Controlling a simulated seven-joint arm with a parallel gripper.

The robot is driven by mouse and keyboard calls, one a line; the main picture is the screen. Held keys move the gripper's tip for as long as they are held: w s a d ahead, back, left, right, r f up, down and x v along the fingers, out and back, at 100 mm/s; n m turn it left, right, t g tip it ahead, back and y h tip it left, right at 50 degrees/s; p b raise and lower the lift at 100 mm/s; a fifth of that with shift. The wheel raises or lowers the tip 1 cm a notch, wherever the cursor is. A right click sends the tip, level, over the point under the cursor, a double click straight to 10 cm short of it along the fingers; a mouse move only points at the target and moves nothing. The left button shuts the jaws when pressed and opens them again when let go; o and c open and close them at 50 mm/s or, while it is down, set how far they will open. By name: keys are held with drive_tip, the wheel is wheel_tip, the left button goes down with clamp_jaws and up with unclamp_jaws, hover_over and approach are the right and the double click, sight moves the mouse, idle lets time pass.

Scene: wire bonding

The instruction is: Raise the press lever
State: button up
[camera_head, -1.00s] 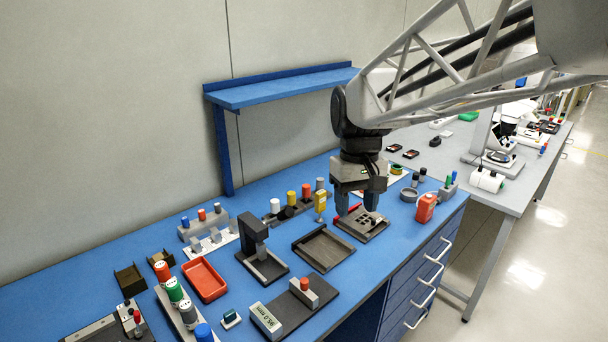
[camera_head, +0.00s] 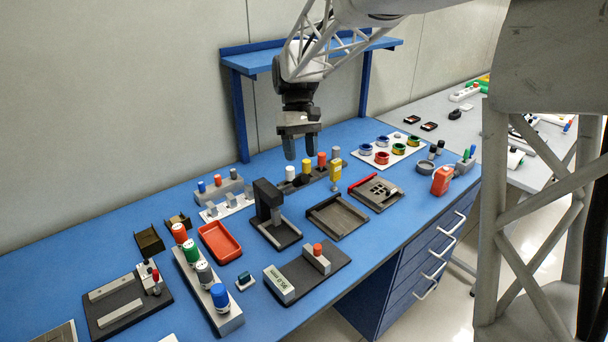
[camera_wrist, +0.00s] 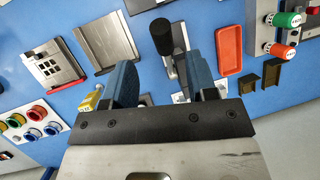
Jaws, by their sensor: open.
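The press (camera_head: 268,199) is a black upright post on a dark base, standing between the red tray and the grey open tray. In the wrist view a black rounded handle on a grey stem, which looks like the press lever (camera_wrist: 162,38), shows beyond and between my fingers. My gripper (camera_head: 301,155) is open and empty, raised above the back of the blue bench, behind and to the right of the press. Its two blue fingers (camera_wrist: 160,80) point down and touch nothing that I can see. Part of the press is hidden behind my fingers in the wrist view.
The red tray (camera_head: 222,242) lies left of the press and the grey open tray (camera_head: 337,217) right. A blue shelf (camera_head: 240,62) rises at the wall.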

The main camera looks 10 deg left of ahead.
sight(301, 180)
drive_tip(key=shift+w+a+f, duration=0.1)
drive_tip(key=shift+w+a, duration=0.1)
drive_tip(key=shift+a, duration=0.2)
drive_tip(key=shift+f, duration=0.1)
drive_tip(key=shift+x, duration=3.85)
drive_tip(key=shift+d, duration=0.1)
clamp_jaws()
